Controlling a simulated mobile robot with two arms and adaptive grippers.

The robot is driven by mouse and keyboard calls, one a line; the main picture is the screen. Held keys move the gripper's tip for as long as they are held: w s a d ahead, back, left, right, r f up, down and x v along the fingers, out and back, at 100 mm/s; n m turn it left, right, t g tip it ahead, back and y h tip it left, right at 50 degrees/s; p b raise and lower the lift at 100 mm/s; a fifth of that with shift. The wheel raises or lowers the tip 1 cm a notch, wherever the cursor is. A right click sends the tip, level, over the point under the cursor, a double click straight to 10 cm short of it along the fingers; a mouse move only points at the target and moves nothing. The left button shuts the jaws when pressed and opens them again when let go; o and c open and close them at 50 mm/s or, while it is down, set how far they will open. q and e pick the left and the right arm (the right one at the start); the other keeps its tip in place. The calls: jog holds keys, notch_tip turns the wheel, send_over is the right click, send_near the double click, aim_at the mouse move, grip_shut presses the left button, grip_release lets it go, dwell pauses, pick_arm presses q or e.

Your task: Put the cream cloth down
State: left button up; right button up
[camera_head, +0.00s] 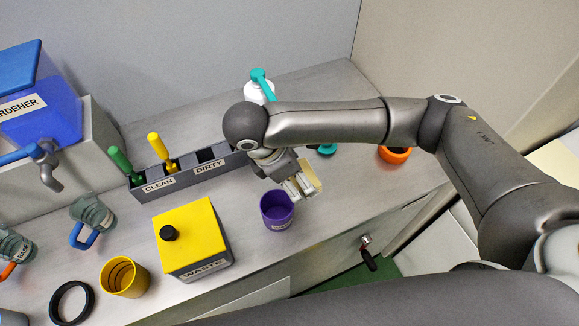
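My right gripper (300,188) hangs over the table, just above and beside the purple cup (277,211). A small cream piece, which looks like the cream cloth (312,176), shows at its fingers on their right side. The fingers look closed on it, and it appears held above the table top. Part of the cloth is hidden by the fingers. My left gripper is not in view.
A yellow waste box (192,235) stands left of the purple cup. Behind is a grey holder (188,178) marked clean and dirty, with green and yellow-handled tools. An orange bowl (394,155) sits right. The table (345,199) is bare right of the cup, up to its front edge.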

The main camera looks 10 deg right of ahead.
jog(key=w+f, duration=0.2)
jog(key=w, duration=0.1)
jog(key=w+f, duration=0.3)
jog(key=w+f+b, duration=0.1)
jog(key=w+f, duration=0.1)
jog(key=w, duration=0.1)
jog(key=shift+d+f, duration=0.15)
jog(key=shift+w+f, duration=0.2)
jog(key=shift+f, duration=0.75)
jog(key=shift+w+f, duration=0.15)
jog(key=shift+f, duration=0.8)
jog(key=shift+f, duration=0.1)
jog(key=o, duration=0.9)
jog(key=v, duration=1.2)
jog(key=shift+s+d+b, duration=0.1)
jog(key=shift+b, duration=0.25)
